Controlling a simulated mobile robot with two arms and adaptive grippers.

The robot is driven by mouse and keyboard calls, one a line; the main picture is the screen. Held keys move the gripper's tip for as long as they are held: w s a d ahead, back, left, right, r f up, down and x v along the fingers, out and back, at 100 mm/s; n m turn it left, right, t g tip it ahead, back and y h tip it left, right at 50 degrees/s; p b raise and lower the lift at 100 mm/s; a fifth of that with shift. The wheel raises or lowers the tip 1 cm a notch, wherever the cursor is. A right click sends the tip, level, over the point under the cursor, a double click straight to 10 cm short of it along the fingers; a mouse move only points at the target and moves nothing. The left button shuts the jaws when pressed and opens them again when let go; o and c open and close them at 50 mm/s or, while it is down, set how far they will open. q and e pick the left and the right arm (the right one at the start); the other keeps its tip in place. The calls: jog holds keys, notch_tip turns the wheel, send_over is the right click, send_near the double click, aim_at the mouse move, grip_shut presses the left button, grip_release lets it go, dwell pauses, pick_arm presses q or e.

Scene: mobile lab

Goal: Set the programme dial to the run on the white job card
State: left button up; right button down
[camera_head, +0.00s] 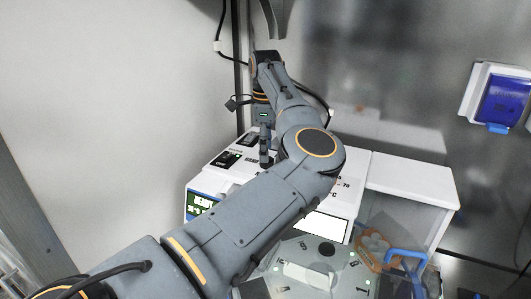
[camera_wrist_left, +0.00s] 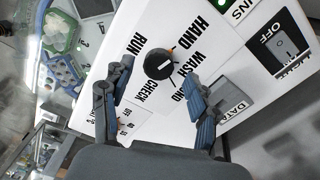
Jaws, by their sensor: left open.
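The programme dial (camera_wrist_left: 158,64) is a round black knob on the white machine's panel in the left wrist view. Printed words RUN, HAND, WASH and CHECK stand around it. A small orange mark shows at its upper right edge, on the side towards HAND. My left gripper (camera_wrist_left: 158,80) is open, with one finger on each side of the dial; I cannot tell whether they touch it. In the head view my left gripper (camera_head: 265,155) points down at the machine top, and my arm hides the dial. I cannot identify the white job card with certainty. My right gripper is not in view.
The white machine (camera_head: 410,180) stands against the wall. An OFF switch (camera_wrist_left: 285,44) and a DATA label (camera_wrist_left: 233,107) lie near the dial. A clear tray area with a blue-handled item (camera_head: 405,254) is at front right. A blue-lidded socket (camera_head: 503,100) is on the wall.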

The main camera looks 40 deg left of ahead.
pick_arm(q)
notch_tip(320, 180, down, 2)
jog(key=shift+f+p, duration=0.1)
jog(key=shift+p, duration=0.25)
jog(key=shift+s+f, duration=0.1)
jog(key=shift+f, duration=0.4)
jog(key=c, duration=1.2)
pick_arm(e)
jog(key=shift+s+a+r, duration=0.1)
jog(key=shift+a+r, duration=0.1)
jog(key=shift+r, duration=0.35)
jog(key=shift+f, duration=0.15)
